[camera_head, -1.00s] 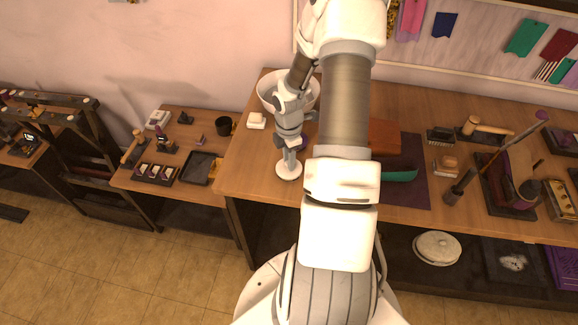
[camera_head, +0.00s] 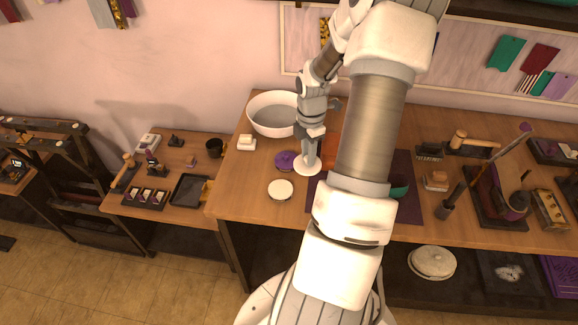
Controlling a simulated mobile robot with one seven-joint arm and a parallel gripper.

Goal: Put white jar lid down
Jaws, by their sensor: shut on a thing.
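The white jar lid (camera_head: 307,165) is a flat round white disc at the tip of my gripper (camera_head: 309,157). My gripper points down and is shut on it, over the wooden table right of the purple round piece. The fingertips are small here, and I cannot tell whether the lid touches the table. A second round, cream-topped white piece (camera_head: 280,190), low like a jar, stands apart at the lower left, near the table's front edge.
A purple round piece (camera_head: 285,160) lies close to the lid's left. A purple mat (camera_head: 408,207) is at right. My arm hides part of the table.

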